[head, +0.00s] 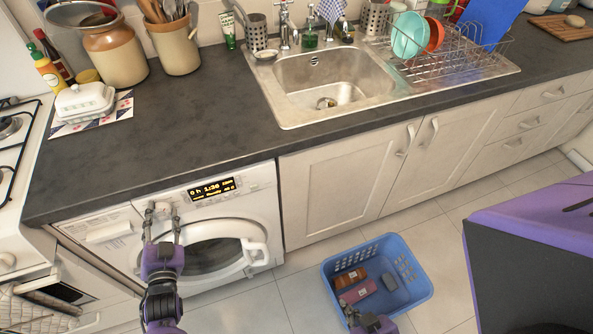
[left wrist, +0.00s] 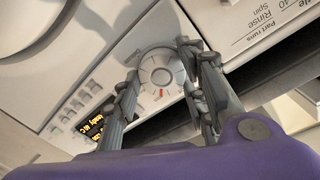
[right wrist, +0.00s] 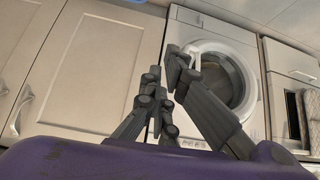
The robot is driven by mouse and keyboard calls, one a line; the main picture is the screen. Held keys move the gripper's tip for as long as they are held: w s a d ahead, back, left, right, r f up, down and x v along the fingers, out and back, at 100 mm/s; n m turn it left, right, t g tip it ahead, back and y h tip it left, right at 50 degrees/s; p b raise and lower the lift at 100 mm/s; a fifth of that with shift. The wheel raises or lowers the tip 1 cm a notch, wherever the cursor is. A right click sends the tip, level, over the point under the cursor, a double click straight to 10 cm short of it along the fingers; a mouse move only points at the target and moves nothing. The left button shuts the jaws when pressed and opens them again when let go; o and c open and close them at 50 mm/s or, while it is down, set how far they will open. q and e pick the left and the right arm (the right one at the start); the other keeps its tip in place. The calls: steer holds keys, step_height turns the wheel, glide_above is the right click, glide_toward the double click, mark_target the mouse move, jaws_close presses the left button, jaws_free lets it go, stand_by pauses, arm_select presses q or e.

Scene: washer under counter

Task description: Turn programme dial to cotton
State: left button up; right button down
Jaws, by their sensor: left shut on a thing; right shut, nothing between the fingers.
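The programme dial (left wrist: 160,69) is a round white knob with a red mark on its rim, at the lower middle of its face in the left wrist view. In the head view the dial (head: 161,209) is at the washer's upper left, partly hidden by my fingers. My left gripper (head: 162,226) is shut on it, one finger on each side, as the left wrist view (left wrist: 160,68) also shows. The lit display (head: 212,190) is right of the dial; its lower line is too small to read surely. My right gripper (right wrist: 167,73) is shut and empty, away from the washer.
The washer's round door (head: 212,254) is closed below the panel. A dark worktop (head: 190,120) runs above it. Floor between washer and basket is clear.

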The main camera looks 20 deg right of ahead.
arm_select(q)
steer(key=o, duration=0.9)
steer(key=shift+s+d+f, duration=0.1)
steer(key=shift+d+f, duration=0.15)
steer(key=shift+d, duration=0.05)
steer(key=shift+o, duration=0.7)
steer(key=shift+r, duration=0.1)
arm_select(e)
steer(key=shift+w+d, duration=0.1)
arm_select(q)
steer(key=shift+a, duration=0.1)
steer(key=shift+s, duration=0.2)
steer(key=s+a, duration=0.1)
steer(key=s, duration=1)
steer(key=shift+s+r, duration=0.25)
steer(key=shift+r, duration=0.1)
arm_select(e)
steer(key=shift+w+a+r, duration=0.15)
steer(key=shift+w, duration=0.35)
steer(key=shift+w+a+r, duration=0.1)
steer(key=shift+w+a, duration=0.05)
steer(key=shift+w, duration=0.35)
steer(key=shift+s, duration=0.15)
